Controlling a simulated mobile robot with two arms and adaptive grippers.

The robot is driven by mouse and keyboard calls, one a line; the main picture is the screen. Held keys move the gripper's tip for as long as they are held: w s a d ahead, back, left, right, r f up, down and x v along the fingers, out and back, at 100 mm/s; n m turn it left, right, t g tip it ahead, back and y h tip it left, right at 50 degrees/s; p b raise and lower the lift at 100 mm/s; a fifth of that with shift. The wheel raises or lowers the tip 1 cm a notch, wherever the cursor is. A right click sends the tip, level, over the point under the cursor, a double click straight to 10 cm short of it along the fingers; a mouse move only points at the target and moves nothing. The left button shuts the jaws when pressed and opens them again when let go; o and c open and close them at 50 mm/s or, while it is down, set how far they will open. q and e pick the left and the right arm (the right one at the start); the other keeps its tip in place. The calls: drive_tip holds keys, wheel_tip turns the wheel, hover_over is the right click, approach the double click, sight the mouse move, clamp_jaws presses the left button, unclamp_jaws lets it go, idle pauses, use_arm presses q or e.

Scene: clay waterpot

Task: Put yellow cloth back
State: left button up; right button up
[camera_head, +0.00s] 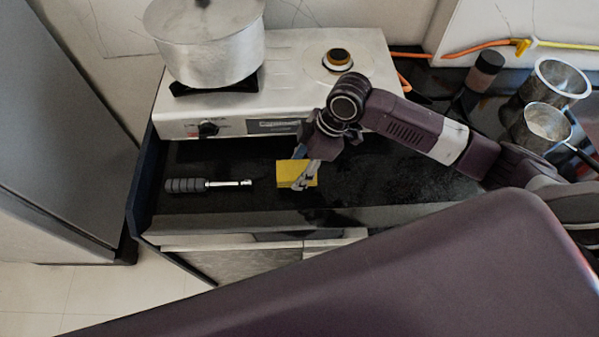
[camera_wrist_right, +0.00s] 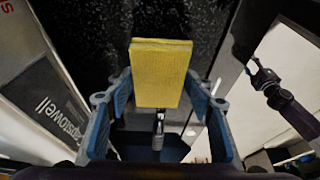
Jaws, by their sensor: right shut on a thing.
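The yellow cloth (camera_head: 290,174) is a folded, flat block over the dark counter, below the stove's front. My right gripper (camera_head: 305,180) reaches down from the right and is shut on it. In the right wrist view the cloth (camera_wrist_right: 161,72) stands out between the blue finger pads, its broad face toward the camera. I cannot tell whether its underside touches the counter. My left gripper (camera_wrist_right: 265,76) is small at the right of the wrist view, away from the cloth; its jaws are unclear. It is out of the head view.
A white stove (camera_head: 285,72) carries a large metal pot (camera_head: 207,45). A grey-handled tool (camera_head: 207,185) lies left of the cloth. Metal cups (camera_head: 541,126) and a dark bottle (camera_head: 484,72) stand at the right. The dark counter (camera_head: 225,155) has bare room around the cloth.

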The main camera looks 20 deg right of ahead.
drive_tip(key=shift+f, duration=1.45)
drive_tip(key=shift+f, duration=0.1)
drive_tip(key=o, duration=1)
drive_tip(key=v, duration=1.2)
drive_tip(key=shift+d+b, duration=0.1)
drive_tip(key=shift+b, duration=0.3)
